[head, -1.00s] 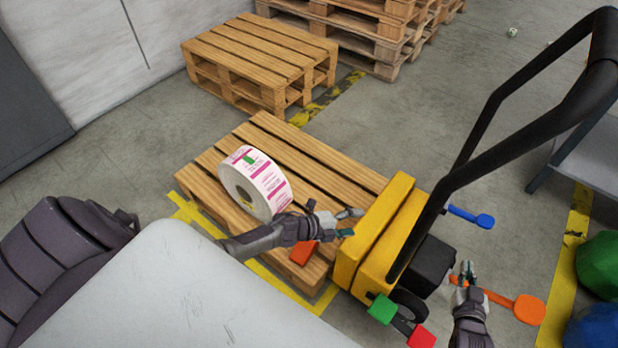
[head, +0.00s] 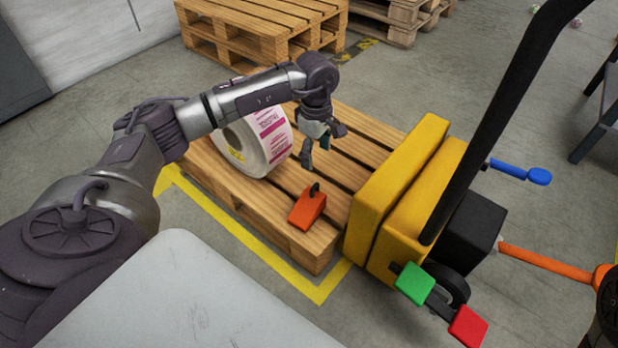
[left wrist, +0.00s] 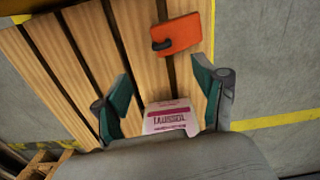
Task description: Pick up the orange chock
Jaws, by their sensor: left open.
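The orange chock (head: 307,208) lies on the wooden pallet (head: 228,185) near its front right corner, with a dark handle on top. It also shows in the left wrist view (left wrist: 182,36), beyond the fingertips. My left gripper (head: 316,150) is open and empty above the pallet, behind the chock and apart from it. Its two teal fingertips show spread in the left wrist view (left wrist: 164,84). The white label roll (head: 262,140) stands on the pallet to the left of the gripper, partly hidden by my left arm. Part of my right arm shows at the right edge; its fingers are out of view.
A yellow pallet truck (head: 408,200) with a black handle stands at the pallet's right end. Its green pedal (head: 414,283), red pedal (head: 468,326), blue lever (head: 520,171) and orange lever (head: 550,262) stick out. Stacked pallets (head: 262,30) stand behind.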

